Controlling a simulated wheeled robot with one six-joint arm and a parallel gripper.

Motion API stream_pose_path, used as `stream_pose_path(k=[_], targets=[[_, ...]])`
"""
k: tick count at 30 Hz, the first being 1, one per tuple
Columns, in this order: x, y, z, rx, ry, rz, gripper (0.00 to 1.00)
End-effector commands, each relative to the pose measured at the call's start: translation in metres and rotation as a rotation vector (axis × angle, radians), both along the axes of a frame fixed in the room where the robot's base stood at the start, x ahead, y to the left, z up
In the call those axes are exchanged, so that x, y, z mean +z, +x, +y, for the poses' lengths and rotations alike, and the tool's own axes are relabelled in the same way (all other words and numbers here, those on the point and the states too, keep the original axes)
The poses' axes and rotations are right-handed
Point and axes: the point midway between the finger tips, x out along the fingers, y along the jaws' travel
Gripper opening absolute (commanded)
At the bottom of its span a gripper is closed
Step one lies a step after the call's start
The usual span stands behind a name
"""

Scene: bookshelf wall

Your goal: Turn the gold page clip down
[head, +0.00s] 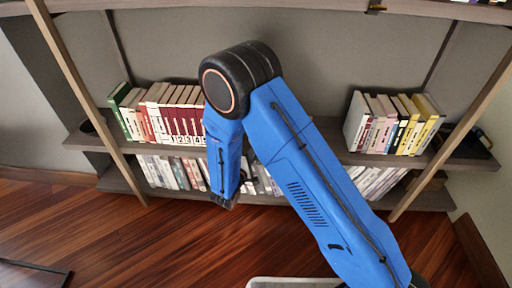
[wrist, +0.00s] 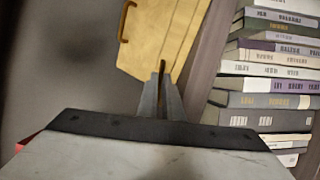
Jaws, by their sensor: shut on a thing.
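In the wrist view, my gripper (wrist: 161,78) has its two grey fingers close together, with a small brown-gold piece, which looks like the gold page clip (wrist: 162,68), between the tips. Its full shape and tilt are hidden by the fingers. Just beyond the tips is a tan-gold panel (wrist: 160,35), tilted, with a brown loop-like handle (wrist: 123,20) at its left edge. In the head view, my blue arm reaches down in front of the shelves, and the fingertips and the clip cannot be made out there.
In the head view, books fill the shelf at left (head: 175,118) and right (head: 392,125). The wooden floor (head: 120,225) in front is mostly clear.

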Motion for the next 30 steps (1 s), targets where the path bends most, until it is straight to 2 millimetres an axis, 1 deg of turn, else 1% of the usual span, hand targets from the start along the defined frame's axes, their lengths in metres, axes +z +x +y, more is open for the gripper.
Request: stream_pose_path(k=[6, 12, 28, 30], targets=[[-0.0055, -0.0004, -0.0009, 0.000, 0.106, -0.045, 0.00], [-0.0078, -0.0004, -0.0010, -0.001, 0.160, -0.069, 0.00], [-0.0090, -0.0005, -0.0011, -0.001, 0.179, -0.077, 0.00], [-0.0090, -0.0005, -0.0011, -0.001, 0.179, -0.077, 0.20]])
